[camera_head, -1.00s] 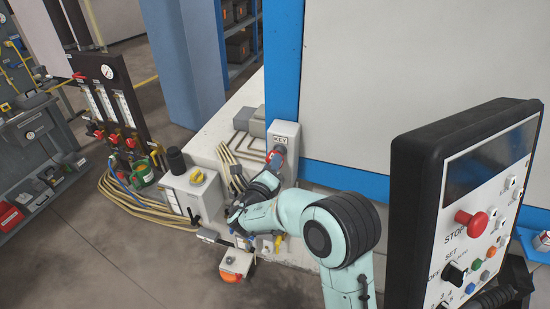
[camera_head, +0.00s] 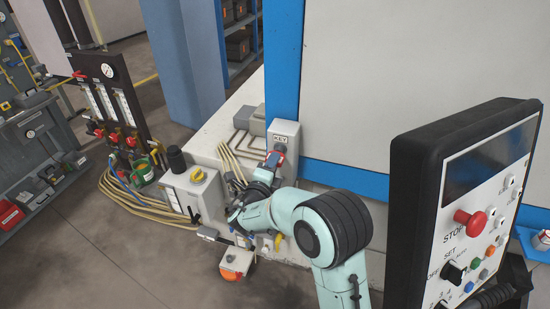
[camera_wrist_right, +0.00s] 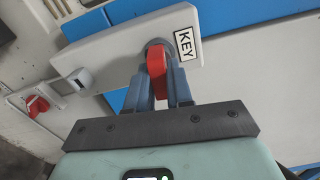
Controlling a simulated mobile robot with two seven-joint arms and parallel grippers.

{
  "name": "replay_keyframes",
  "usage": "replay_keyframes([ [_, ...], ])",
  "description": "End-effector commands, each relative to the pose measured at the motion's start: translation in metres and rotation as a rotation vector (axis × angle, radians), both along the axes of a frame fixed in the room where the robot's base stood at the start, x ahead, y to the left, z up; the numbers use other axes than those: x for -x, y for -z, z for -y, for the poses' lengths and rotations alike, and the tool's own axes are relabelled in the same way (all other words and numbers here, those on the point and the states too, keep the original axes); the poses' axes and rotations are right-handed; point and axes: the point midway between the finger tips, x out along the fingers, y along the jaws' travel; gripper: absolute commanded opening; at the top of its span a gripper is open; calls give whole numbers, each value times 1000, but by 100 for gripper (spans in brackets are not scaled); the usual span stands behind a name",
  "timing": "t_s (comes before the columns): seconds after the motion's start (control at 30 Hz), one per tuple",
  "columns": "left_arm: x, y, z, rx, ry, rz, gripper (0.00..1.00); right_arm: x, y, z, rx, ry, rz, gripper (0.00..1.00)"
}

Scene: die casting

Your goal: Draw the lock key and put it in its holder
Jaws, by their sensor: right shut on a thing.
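The lock key (camera_wrist_right: 157,60) is red and shows in the right wrist view at the round dark lock on a pale box labelled KEY (camera_wrist_right: 115,50). In the head view this KEY box (camera_head: 286,130) is upright beside the blue post. My right gripper (camera_wrist_right: 160,84) is shut on the red key, one blue-grey finger on each side. The key's far end is hidden at the lock, so I cannot tell how deep it sits. In the head view my right gripper (camera_head: 272,163) is at the box's lower front. I cannot make out the key's holder for certain. My left gripper is out of view.
A control panel (camera_head: 480,205) with a red stop button stands close at the right. A grey box with a yellow knob (camera_head: 197,177) and several cables lie left of my arm. A small box with an orange-red top (camera_head: 231,275) is below. Open floor (camera_head: 110,250) is at the left.

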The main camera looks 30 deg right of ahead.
Motion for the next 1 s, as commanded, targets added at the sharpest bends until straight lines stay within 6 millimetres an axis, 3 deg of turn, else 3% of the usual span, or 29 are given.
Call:
replay_keyframes([
  [0.2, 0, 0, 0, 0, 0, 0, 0, 0, 0, -1, 79, -2, -93, 0],
  [1.0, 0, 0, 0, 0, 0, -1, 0, 5, 0, -6, 76, -1, -89, 0],
])
